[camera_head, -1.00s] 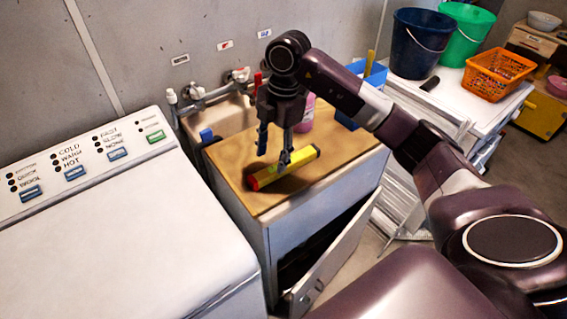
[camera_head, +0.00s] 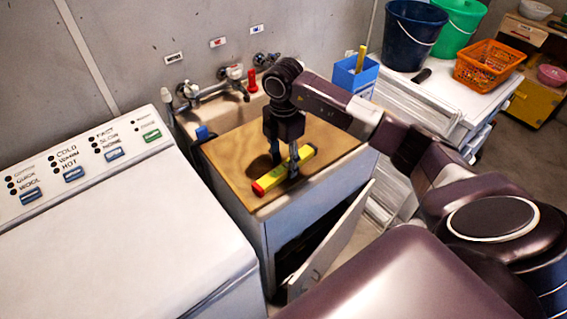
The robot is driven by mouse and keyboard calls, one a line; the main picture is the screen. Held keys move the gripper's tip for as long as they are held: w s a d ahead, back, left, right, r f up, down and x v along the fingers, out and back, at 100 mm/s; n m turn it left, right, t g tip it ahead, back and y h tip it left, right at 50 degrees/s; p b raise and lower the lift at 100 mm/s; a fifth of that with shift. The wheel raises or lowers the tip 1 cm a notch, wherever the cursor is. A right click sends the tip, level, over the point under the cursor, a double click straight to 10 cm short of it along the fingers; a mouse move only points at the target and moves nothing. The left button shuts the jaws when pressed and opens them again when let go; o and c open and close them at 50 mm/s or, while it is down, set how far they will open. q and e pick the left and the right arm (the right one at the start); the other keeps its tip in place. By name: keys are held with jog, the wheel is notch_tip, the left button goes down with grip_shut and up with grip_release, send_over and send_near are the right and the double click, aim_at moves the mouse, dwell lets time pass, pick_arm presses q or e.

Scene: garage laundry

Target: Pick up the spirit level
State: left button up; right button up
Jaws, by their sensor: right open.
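The spirit level (camera_head: 273,181) is a yellow bar with a red end cap. It lies on the brown wooden top (camera_head: 232,160) of the cabinet beside the sink, at a slant with its red end toward the lower left. My right gripper (camera_head: 284,169) points down over it and is open. One finger stands in front of the level's middle and hides a bit of it; the other shows behind it, toward the far side. Whether either finger touches it I cannot tell. My left gripper is not in view.
A white washing machine (camera_head: 120,240) stands at left. Behind the wooden top are the sink (camera_head: 215,108) and taps. A blue box (camera_head: 355,76) stands at the back right. The cabinet door (camera_head: 330,245) hangs open. Buckets and an orange basket (camera_head: 488,64) stand at upper right.

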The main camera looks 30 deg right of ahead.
jog(key=shift+r, duration=0.1)
grip_shut()
jog(key=shift+w+r, duration=0.1)
jog(key=shift+r, duration=0.05)
notch_tip(320, 180, up, 9)
jog(key=shift+f+b, duration=0.1)
jog(key=shift+b, duration=0.95)
notch_tip(320, 180, up, 11)
jog(key=p, duration=0.2)
send_over(283, 162)
jog(key=shift+d, duration=0.1)
